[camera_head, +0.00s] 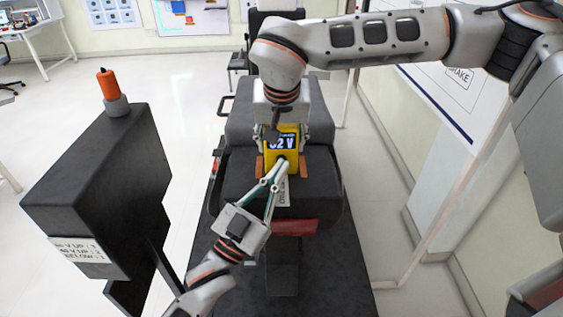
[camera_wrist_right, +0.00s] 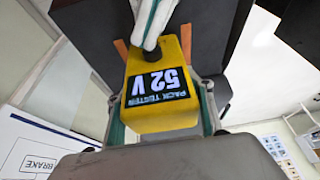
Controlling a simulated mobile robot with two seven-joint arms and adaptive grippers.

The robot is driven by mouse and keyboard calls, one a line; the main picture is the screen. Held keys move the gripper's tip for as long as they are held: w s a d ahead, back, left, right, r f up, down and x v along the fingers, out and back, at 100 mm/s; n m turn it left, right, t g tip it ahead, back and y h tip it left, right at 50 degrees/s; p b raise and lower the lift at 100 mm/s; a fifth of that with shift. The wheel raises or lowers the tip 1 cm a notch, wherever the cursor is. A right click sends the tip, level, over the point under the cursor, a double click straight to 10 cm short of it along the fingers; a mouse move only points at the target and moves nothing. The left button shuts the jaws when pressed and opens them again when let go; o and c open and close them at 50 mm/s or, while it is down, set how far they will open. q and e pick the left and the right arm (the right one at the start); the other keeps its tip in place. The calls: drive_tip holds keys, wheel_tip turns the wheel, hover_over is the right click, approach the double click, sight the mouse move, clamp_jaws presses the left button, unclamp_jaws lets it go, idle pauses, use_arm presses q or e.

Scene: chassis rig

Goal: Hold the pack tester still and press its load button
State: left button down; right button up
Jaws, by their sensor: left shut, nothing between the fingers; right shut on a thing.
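The yellow pack tester (camera_head: 270,156) sits on the dark chassis block, its black display lit; in the right wrist view the tester (camera_wrist_right: 150,120) reads "52 V". My right gripper (camera_head: 283,134) is shut on the tester, with a finger along each side. My left gripper (camera_head: 281,164) is shut and empty, its fingertips at the tester's near end. In the right wrist view the left fingertips (camera_wrist_right: 151,46) meet a small dark spot on the tester, which looks like the load button. The fingertips mostly hide it, and I cannot tell whether it is pressed in.
Orange-brown strips (camera_head: 260,167) flank the tester on the block. A dark stand with an orange-topped knob (camera_head: 107,84) and a white voltage label (camera_head: 82,250) stands at the left. A red part (camera_head: 295,227) lies at the block's near edge.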

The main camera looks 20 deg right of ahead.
use_arm(q)
drive_tip(key=shift+s+a, duration=0.25)
drive_tip(key=shift+s, duration=0.55)
drive_tip(key=shift+s+a, duration=0.2)
drive_tip(key=shift+s, duration=0.6)
drive_tip(key=shift+s+a, duration=0.25)
drive_tip(key=shift+s, duration=0.55)
drive_tip(key=shift+s+a, duration=0.2)
drive_tip(key=shift+s, duration=0.6)
use_arm(e)
drive_tip(key=o, duration=1.4)
